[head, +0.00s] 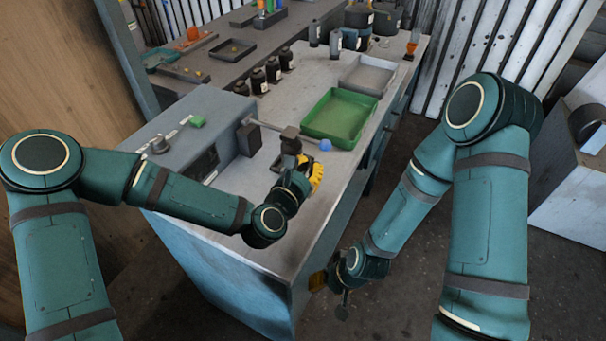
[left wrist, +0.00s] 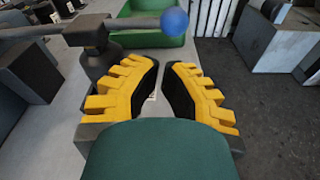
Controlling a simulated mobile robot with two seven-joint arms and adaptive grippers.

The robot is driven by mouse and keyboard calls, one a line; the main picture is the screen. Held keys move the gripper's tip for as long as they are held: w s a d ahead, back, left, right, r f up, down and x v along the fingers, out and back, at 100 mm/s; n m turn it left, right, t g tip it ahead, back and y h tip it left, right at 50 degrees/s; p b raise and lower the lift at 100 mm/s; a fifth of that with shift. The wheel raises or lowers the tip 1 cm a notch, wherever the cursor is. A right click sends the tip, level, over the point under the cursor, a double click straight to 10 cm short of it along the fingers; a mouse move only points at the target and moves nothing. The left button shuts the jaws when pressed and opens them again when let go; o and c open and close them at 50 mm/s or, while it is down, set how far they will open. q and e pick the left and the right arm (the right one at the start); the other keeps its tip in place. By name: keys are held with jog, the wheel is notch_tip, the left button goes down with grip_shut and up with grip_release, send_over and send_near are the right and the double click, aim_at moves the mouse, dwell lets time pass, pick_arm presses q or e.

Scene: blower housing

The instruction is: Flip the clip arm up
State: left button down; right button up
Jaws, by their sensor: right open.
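The clip arm is a grey rod (head: 276,130) ending in a blue ball (head: 325,145). It sticks out sideways, roughly level, past a dark block on a short post (head: 290,140). In the left wrist view the rod (left wrist: 137,23) and blue ball (left wrist: 174,21) lie just beyond my fingertips. My left gripper (head: 316,172) is below and in front of the ball, apart from it. In its wrist view its yellow fingers (left wrist: 164,65) stand slightly apart with nothing between them. My right gripper (head: 318,281) is low beside the bench's front corner, open; its fingers are partly hidden.
A grey control box (head: 175,130) with a green button stands left on the bench. A green tray (head: 340,117) and a grey tray (head: 367,75) lie farther back. Several dark bottles (head: 273,70) stand along the bench.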

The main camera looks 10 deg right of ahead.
pick_arm(q)
jog(key=x, duration=0.5)
jog(key=shift+r, duration=0.1)
dwell(0.3)
